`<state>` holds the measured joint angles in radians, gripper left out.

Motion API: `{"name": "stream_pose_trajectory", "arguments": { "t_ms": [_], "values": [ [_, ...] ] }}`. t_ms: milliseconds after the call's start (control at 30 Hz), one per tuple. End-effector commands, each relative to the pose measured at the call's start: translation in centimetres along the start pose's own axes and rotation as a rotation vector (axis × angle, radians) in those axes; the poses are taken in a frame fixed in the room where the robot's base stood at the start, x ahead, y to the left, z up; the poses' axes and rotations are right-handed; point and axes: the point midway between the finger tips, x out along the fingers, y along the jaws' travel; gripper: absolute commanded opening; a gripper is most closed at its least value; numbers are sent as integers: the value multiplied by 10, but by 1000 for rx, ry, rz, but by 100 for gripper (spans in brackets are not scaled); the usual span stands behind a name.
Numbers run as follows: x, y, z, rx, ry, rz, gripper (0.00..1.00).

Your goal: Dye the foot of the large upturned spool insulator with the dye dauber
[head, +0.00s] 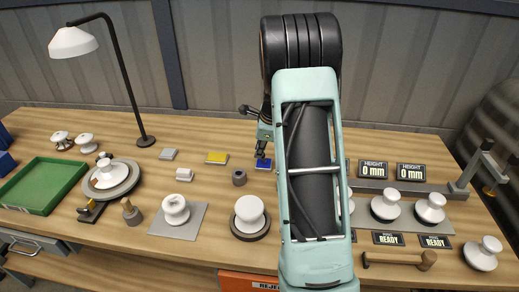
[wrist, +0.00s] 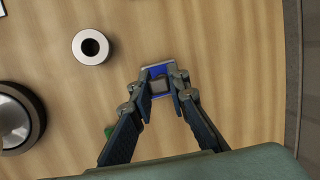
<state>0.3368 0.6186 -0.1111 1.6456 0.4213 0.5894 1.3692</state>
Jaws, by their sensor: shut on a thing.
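My gripper (wrist: 158,85) is shut on a small grey block, which I take to be the dye dauber (wrist: 159,87), over a blue pad (wrist: 155,70). In the head view the blue pad (head: 264,165) lies on the bench under my gripper (head: 261,154). I cannot tell whether the dauber touches the pad. A white spool insulator (head: 249,209) stands on a dark round base (head: 250,234) nearer the front. Another white insulator (head: 107,172) sits on a grey round turntable at the left. I cannot tell for sure which is the large upturned one.
A grey hollow cylinder (head: 239,178) stands left of the blue pad. A white insulator (head: 175,206) stands on a grey plate. A green tray (head: 42,185), lamp (head: 145,141) and mallet (head: 400,259) are around.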

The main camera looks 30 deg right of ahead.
Motion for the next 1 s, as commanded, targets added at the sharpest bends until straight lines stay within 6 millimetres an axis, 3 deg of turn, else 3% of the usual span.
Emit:
{"name": "stream_pose_trajectory", "arguments": {
  "t_ms": [267, 1000],
  "values": [
    [-2, 0, 0, 0, 1, 3, 0],
    [-57, -18, 12, 0, 1, 0, 0]
  ]
}}
